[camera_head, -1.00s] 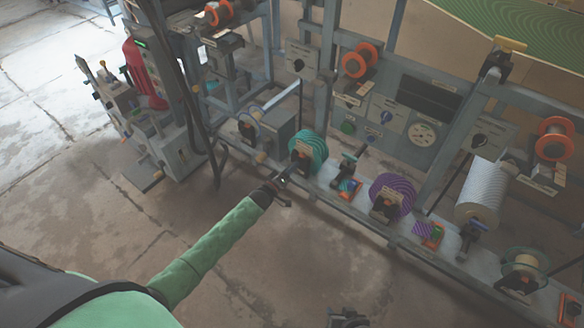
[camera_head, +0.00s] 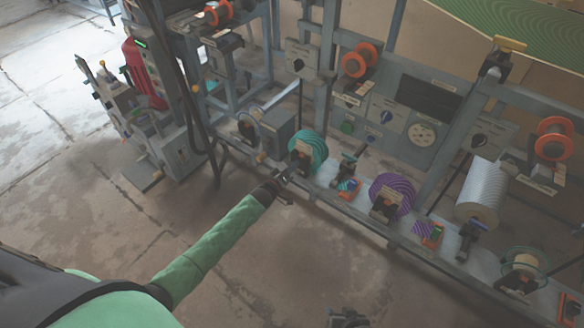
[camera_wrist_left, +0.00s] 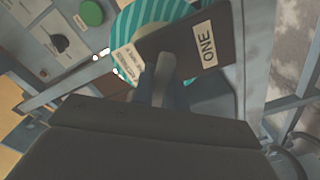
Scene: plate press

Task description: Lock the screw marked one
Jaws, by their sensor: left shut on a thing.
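The plate marked ONE (camera_wrist_left: 208,47) is dark, with a pale label, in front of a teal striped roll (camera_wrist_left: 135,22) in the left wrist view. A grey upright screw handle (camera_wrist_left: 163,72) stands in front of the plate. In the head view the teal roll (camera_head: 314,146) is on the machine's low front rail. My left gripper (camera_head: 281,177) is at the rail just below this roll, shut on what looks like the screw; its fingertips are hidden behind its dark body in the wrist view. My right gripper (camera_head: 347,318) is at the bottom edge, partly cut off; its jaws are unclear.
A control panel (camera_head: 410,125) with knobs and a gauge stands behind. The floor (camera_head: 150,215) in front is clear.

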